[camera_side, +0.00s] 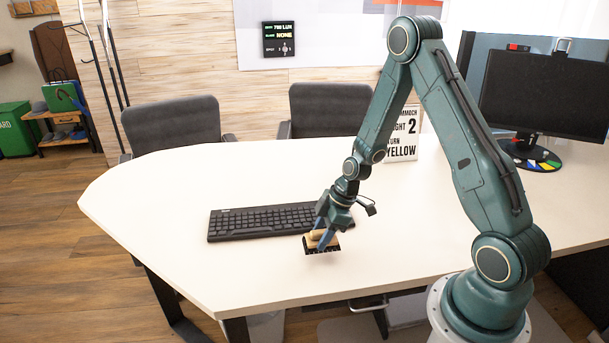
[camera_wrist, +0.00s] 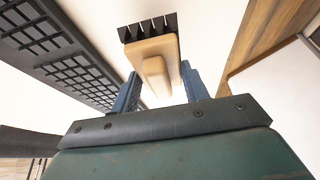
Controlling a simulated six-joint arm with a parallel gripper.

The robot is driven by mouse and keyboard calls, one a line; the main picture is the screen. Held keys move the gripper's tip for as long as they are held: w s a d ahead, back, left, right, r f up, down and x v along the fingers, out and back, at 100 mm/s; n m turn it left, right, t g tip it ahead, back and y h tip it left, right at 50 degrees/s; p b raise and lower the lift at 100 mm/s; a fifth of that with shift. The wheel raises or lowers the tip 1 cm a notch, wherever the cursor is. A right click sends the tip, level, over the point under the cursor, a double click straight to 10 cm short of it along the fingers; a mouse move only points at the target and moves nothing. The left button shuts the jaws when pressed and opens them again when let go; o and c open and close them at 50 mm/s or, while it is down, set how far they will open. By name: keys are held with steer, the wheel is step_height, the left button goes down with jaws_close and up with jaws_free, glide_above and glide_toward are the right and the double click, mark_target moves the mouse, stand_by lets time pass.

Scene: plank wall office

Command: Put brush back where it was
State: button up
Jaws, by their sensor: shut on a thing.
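The brush (camera_side: 320,240) has a light wooden body and dark bristles. My gripper (camera_side: 323,230) is shut on it, just in front of the keyboard's right end in the side view. In the wrist view the brush (camera_wrist: 152,58) lies between the two blue fingers of my gripper (camera_wrist: 160,88), with its bristles pointing away from the palm. The bristles are at or just above the white table (camera_side: 180,240); I cannot tell whether they touch it.
A black keyboard (camera_side: 262,219) lies right behind the brush. A white sign (camera_side: 402,140) with black text stands farther back. A monitor (camera_side: 545,95) stands at the right. The table's left part is clear; its front edge is near the brush.

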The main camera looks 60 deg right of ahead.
steer(key=shift+f, duration=1.9)
steer(key=o, duration=0.9)
steer(key=shift+f, duration=0.1)
steer(key=shift+r, duration=0.2)
steer(key=shift+v, duration=5.9)
steer(key=shift+r, duration=0.1)
